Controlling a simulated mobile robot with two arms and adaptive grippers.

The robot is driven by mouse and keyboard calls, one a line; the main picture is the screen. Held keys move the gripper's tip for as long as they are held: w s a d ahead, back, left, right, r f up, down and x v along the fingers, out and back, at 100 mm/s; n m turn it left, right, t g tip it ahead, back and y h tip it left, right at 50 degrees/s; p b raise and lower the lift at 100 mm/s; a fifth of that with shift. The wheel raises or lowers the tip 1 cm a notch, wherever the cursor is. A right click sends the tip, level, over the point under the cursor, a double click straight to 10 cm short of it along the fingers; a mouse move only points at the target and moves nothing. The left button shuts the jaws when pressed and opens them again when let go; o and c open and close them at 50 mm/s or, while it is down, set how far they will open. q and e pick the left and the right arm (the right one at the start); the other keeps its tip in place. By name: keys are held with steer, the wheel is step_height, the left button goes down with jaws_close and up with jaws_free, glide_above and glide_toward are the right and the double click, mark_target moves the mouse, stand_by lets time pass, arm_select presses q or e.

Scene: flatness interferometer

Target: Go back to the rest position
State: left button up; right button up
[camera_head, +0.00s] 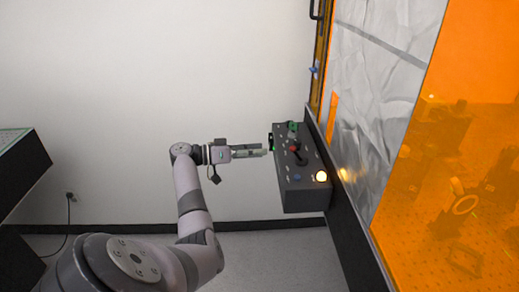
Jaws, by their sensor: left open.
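My left gripper (250,151) is at the end of the arm that comes in from the lower left. It is open, with its fingers pointing right. The fingertips are close to the left side of a dark control box (303,189); a small gap seems to lie between them. Nothing shows between the fingers. My right gripper is not in view.
The box carries a lit yellow button (321,176), a red knob (294,148) and green parts. Behind it stands an enclosure with an orange panel (450,130) and a silvery sheet (375,75). A dark table (22,165) is at left. The floor (285,262) between is clear.

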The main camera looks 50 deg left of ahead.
arm_select(q)
steer(key=s+d+f+g+y, duration=0.2)
steer(key=s+d+f+g, duration=0.25)
steer(key=f, duration=0.25)
steer(key=s+d+f+m+g+y, duration=0.1)
steer(key=s+d+f+g+y, duration=0.1)
steer(key=s+d+f+g, duration=0.3)
steer(key=s+d+f+g+y, duration=0.1)
steer(key=s+d+f+y, duration=0.15)
steer(key=d+f, duration=0.45)
steer(key=s+d+m+y, duration=0.1)
steer(key=s+d+y, duration=0.1)
steer(key=s+d, duration=1.4)
step_height(320, 180, down, 23)
steer(key=g, duration=0.2)
steer(key=s+a+f+g, duration=0.1)
steer(key=s+a+f, duration=0.1)
steer(key=s+f, duration=1.6)
steer(key=shift+a+f, duration=0.4)
